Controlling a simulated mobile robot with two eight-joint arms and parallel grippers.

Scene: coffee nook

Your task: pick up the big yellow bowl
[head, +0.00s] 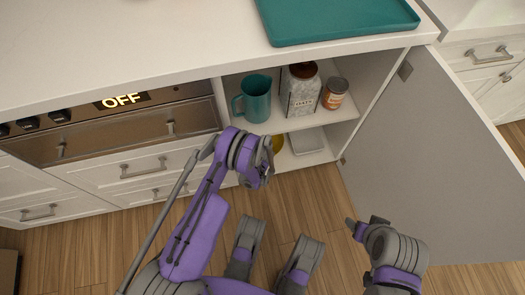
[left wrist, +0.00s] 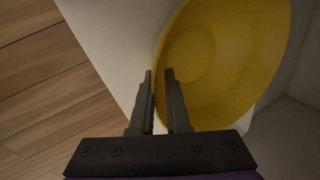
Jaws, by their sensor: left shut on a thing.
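The big yellow bowl (left wrist: 235,60) fills much of the left wrist view, its inside facing the camera. My left gripper (left wrist: 160,78) is shut on the bowl's near rim, one finger on each side of it. In the head view only a small yellow part of the bowl (head: 277,144) shows, at the lower level of the open cabinet. My left gripper's fingers are hidden there behind the wrist. My right gripper (head: 352,226) is over the floor in front of the open door, away from the bowl; its jaw opening is unclear.
A white dish (head: 307,141) lies beside the bowl. The cabinet door (head: 430,150) stands open at right. A teal tray (head: 335,28) rests on the counter.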

